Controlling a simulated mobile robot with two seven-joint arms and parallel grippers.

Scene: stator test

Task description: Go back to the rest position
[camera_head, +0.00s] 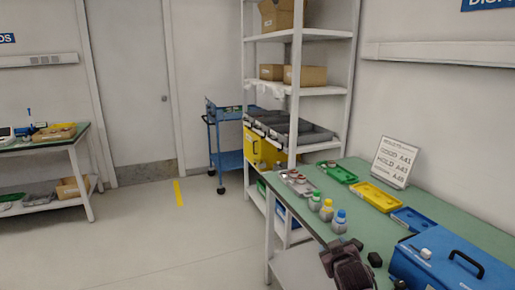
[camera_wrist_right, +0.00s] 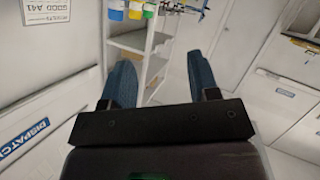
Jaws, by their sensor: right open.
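My right gripper (camera_wrist_right: 162,80) is open in the right wrist view, with its two blue-grey fingers apart and nothing between them. A dark part of my right arm shows at the bottom of the head view, by the front edge of the green-topped table (camera_head: 450,216); its fingertips cannot be made out there. My left gripper is not in view.
The table bears a blue case (camera_head: 445,262), small bottles with coloured caps (camera_head: 327,210), a green tray (camera_head: 339,174), a yellow tray (camera_head: 374,196), a blue tray (camera_head: 412,220) and a sign (camera_head: 394,162). A white shelf rack (camera_head: 297,100) stands behind. The floor at left is clear.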

